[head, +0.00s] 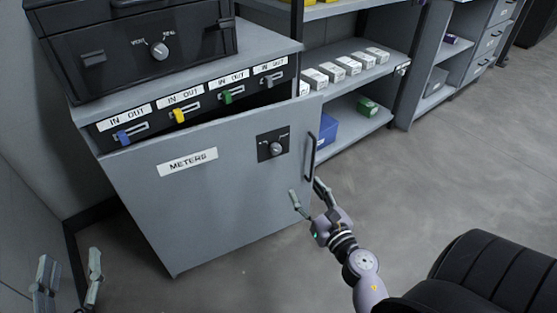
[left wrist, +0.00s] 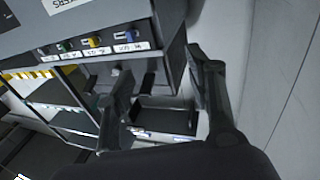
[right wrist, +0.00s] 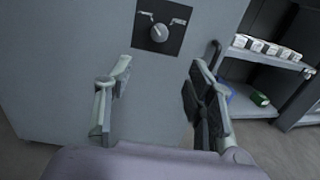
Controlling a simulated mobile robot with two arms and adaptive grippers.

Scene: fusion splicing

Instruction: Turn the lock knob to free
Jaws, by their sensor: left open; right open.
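The lock knob (head: 277,149) is a round grey knob on a black plate, on the grey cabinet door labelled METERS (head: 215,215). The right wrist view shows the knob (right wrist: 159,33) above the gap between my right fingers, with a label on each side of it; its text is too small to read. My right gripper (head: 306,190) is open and empty, in front of the door, below the knob and near the black door handle (head: 310,156). It is apart from the knob. My left gripper (head: 68,260) is open and empty at the lower left, away from the door.
A black case (head: 110,62) with another knob (head: 159,50) stands on the cabinet. Coloured sliders under IN OUT labels line the cabinet's upper front. Shelves with white boxes (head: 332,70) stand right. A black padded object (head: 480,275) fills the lower right. Floor (head: 430,180) is clear.

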